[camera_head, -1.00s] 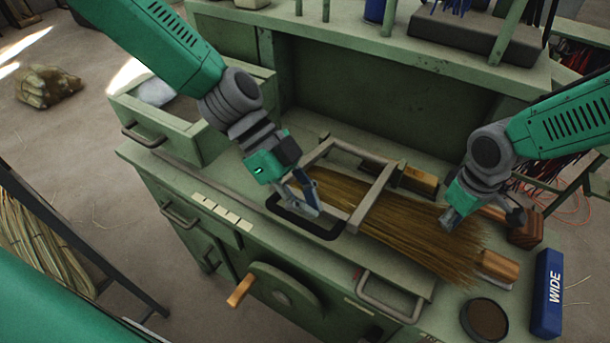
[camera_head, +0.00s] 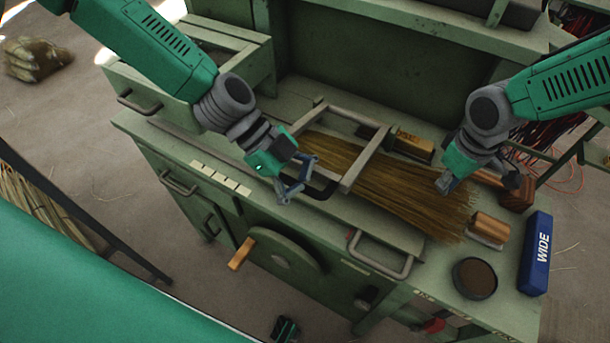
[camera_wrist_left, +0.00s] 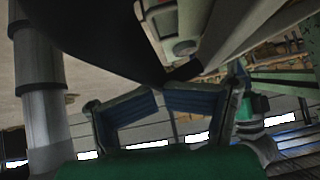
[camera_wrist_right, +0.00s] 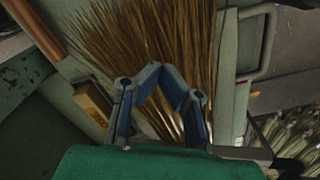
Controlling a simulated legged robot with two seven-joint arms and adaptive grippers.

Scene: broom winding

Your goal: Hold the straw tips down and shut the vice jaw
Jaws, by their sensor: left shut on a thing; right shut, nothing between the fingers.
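The straw (camera_head: 415,195) lies fanned flat on the green bench, its tips toward the right. A grey metal frame (camera_head: 368,160), seemingly the vice jaw, lies across the straw's left part. Its black handle (camera_head: 324,190) projects at the front edge. My left gripper (camera_head: 284,194) is at the handle's left end, shut on it; the contact is hard to see. In the left wrist view, a large dark shape lies above the left fingers (camera_wrist_left: 164,98). My right gripper (camera_head: 443,187) is shut and empty over the straw near its tips. The right wrist view shows its fingertips (camera_wrist_right: 160,72) meeting above the straw.
A wood-backed brush (camera_head: 489,227), a round dark tin (camera_head: 474,278) and a blue "WIDE" block (camera_head: 537,252) stand at the bench's right end. A wooden block (camera_head: 412,146) lies behind the straw. A crank wheel (camera_head: 283,258) is on the bench front. An open drawer (camera_head: 190,90) is at left.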

